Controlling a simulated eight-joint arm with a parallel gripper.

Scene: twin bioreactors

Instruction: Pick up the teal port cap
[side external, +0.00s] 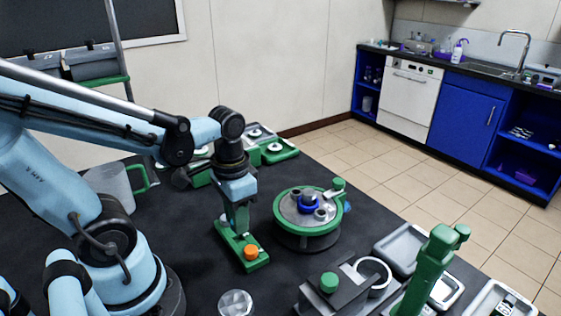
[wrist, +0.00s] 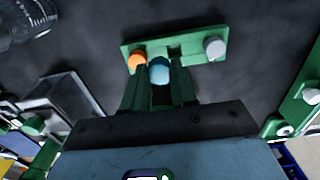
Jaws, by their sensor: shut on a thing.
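The teal port cap (wrist: 159,71) shows in the wrist view between the fingertips of my gripper (wrist: 159,75), which is shut on it. In the side view my gripper (side external: 238,226) points down over the green cap holder (side external: 257,266); the teal cap is hidden there. The holder also shows in the wrist view (wrist: 186,42). An orange cap (side external: 251,252) sits at its near end, close beside my fingers, and also shows in the wrist view (wrist: 138,58). A white cap (wrist: 214,48) sits at the other end. I cannot tell whether the teal cap touches the holder.
A round green-rimmed bioreactor stand (side external: 307,238) is just right of my gripper. A grey block with a green knob (side external: 328,282) and a green post (side external: 432,262) stand at the front right. A clear jar (side external: 236,303) is in front. A clear jug (side external: 112,187) stands left.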

